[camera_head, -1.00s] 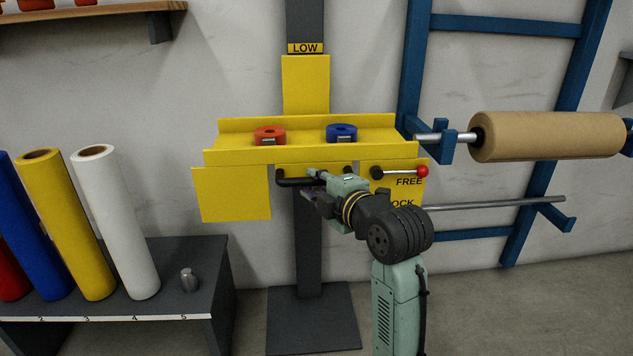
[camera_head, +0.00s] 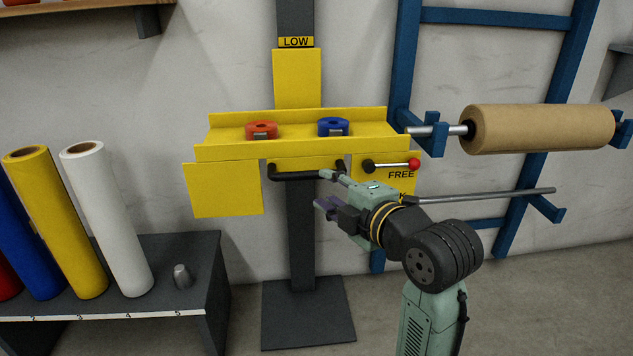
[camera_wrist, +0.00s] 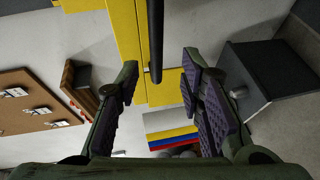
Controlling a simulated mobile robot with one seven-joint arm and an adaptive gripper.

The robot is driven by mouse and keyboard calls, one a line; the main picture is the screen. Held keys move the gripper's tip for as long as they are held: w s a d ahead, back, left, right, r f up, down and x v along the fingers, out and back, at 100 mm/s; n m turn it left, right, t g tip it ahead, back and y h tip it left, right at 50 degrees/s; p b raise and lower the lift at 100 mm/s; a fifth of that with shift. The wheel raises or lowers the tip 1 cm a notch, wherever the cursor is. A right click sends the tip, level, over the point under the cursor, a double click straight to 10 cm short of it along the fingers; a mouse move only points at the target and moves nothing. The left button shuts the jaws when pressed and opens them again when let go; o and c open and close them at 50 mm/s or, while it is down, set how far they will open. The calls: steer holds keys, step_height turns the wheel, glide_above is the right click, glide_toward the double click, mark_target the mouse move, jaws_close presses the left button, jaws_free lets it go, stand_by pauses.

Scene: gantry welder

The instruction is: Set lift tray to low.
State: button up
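The yellow lift tray (camera_head: 225,150) sits on a dark upright post (camera_head: 302,240), below a LOW label (camera_head: 296,42). A black handle bar (camera_head: 295,176) runs along its front underside. My gripper (camera_head: 326,190) is open at the right part of the handle, its fingers apart and holding nothing. In the wrist view the handle bar (camera_wrist: 155,40) reaches between the open fingers (camera_wrist: 160,78), touching neither visibly. A lever with a red knob (camera_head: 414,164) points right, just above the word FREE (camera_head: 401,175). My arm hides the label area beneath it.
Orange (camera_head: 261,130) and blue (camera_head: 333,127) rolls sit on the tray. A brown roll (camera_head: 540,128) hangs on a blue rack (camera_head: 407,60) at right. A dark bench (camera_head: 205,255) with upright coloured rolls stands at left. Floor and air below the tray are largely clear.

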steer(key=shift+v, duration=1.75)
